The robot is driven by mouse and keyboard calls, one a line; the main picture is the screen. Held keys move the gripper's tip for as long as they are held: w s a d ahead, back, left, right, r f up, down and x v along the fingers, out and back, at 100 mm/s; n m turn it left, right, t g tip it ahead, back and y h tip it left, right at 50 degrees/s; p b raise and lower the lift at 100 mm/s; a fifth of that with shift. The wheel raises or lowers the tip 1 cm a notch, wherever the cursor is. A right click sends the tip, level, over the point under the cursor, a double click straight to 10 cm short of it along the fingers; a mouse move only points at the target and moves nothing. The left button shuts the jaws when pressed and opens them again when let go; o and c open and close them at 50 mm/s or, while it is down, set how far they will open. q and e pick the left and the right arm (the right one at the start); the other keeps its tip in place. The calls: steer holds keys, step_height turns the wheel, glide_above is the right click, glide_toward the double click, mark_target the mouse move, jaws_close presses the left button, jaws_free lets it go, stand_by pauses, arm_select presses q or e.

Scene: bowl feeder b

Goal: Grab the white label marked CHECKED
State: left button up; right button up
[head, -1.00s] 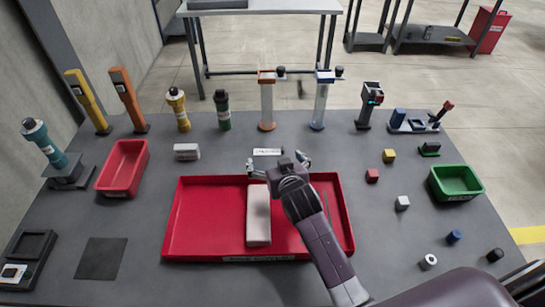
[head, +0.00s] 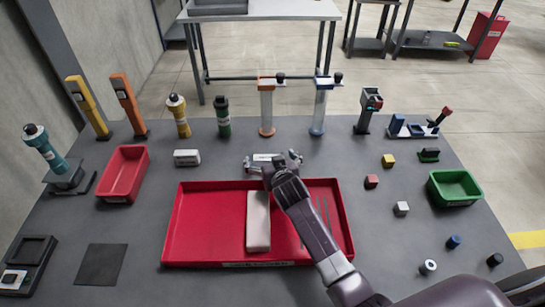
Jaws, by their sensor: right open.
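A small white label (head: 265,157) with dark print lies on the grey table, just behind the far edge of the large red tray (head: 176,232). The print is too small to read. My right gripper (head: 271,161) reaches over the tray from the front right. It is open, with one finger near the label's left end and the other beyond its right end. I cannot tell whether the fingers touch it. The gripper's body hides part of the label's near side. My left gripper is not in view.
The tray holds a pale block (head: 258,222) and thin rods. A white box (head: 187,157) lies left of the label, by a small red bin (head: 122,174). Tall holders stand along the back. Small blocks and a green bin (head: 455,188) are at right.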

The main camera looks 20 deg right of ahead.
steer(key=shift+c, duration=0.4)
jaws_close()
stand_by(0.4)
